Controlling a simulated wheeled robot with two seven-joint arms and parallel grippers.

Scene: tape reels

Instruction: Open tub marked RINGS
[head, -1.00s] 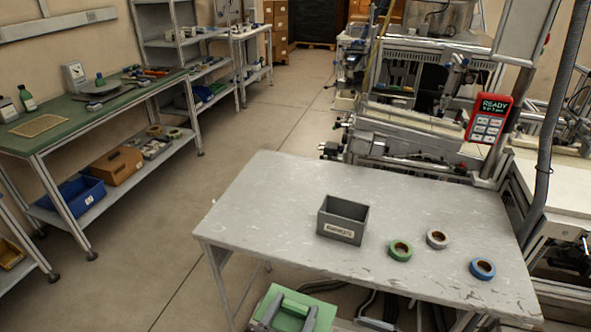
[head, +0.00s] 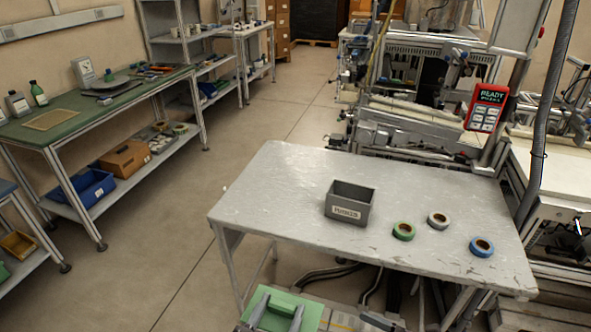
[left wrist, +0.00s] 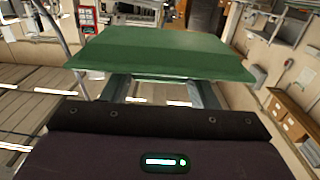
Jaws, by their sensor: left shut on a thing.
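A grey tub (head: 349,203) stands upright on the worktable. Its top is open and the white label on its front is too blurred to read surely. My left gripper (head: 279,310) is at the bottom edge of the head view, in front of the table and apart from the tub. It is shut on a flat green lid-like piece (head: 268,312). The left wrist view shows this green piece (left wrist: 160,52) held at the two fingers (left wrist: 158,92), with bevelled edges. My right gripper is not in view.
The table's left part is clear. A machine stands behind; a green-topped bench (head: 110,95) stands at left, with open floor between.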

